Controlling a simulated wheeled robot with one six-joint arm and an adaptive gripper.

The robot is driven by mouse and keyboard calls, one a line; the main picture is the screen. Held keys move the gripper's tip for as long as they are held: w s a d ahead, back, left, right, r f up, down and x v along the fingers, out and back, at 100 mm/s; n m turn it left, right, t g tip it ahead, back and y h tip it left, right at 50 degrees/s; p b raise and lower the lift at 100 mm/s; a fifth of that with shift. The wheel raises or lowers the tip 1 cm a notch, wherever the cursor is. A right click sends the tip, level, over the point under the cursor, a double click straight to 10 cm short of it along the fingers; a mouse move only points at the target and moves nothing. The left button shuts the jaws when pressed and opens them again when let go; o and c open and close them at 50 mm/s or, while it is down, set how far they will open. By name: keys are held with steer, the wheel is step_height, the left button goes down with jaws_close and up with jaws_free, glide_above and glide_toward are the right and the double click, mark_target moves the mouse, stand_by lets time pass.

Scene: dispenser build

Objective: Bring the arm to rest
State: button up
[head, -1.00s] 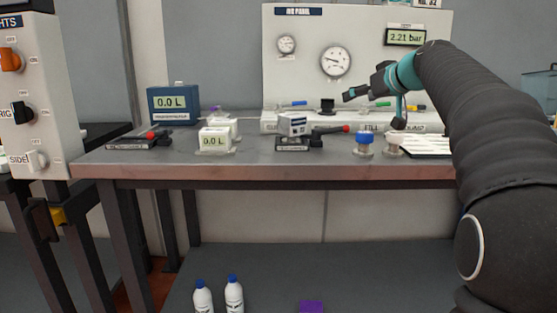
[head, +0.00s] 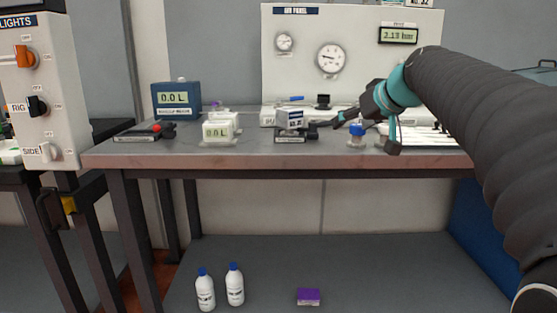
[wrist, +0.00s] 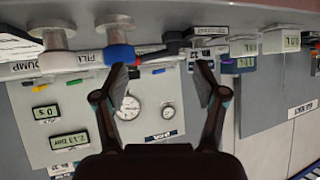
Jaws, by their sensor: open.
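My arm reaches in from the right in the head view. My gripper (head: 343,119) is above the back right part of the bench, pointing left, just above and left of a blue-capped fitting (head: 357,131). In the wrist view my gripper (wrist: 160,76) shows two spread fingers with nothing held between them. That view is upside down, with the air panel (wrist: 150,135) and its gauges behind the fingers. The blue-capped fitting (wrist: 119,54) appears there near the left fingertip; whether they touch I cannot tell.
The bench (head: 230,150) carries a blue display box (head: 176,99), a white 0.0 L display (head: 217,130), a lever valve (head: 145,133) and a small boxed unit (head: 290,122). Two bottles (head: 205,290) and a purple block (head: 308,296) are on the lower shelf. A switch box (head: 40,95) stands left.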

steer(key=s+f+m+g+h, duration=0.1)
steer(key=s+f+g+h, duration=0.1)
steer(key=s+f, duration=1.2)
steer(key=s+a+f+m+g+h, duration=0.1)
steer(key=s+f+m+g+h, duration=0.1)
steer(key=s+f, duration=1.2)
steer(key=s+g, duration=0.1)
steer(key=s, duration=0.4)
steer(key=shift+s+f, duration=0.25)
steer(key=shift+s, duration=0.1)
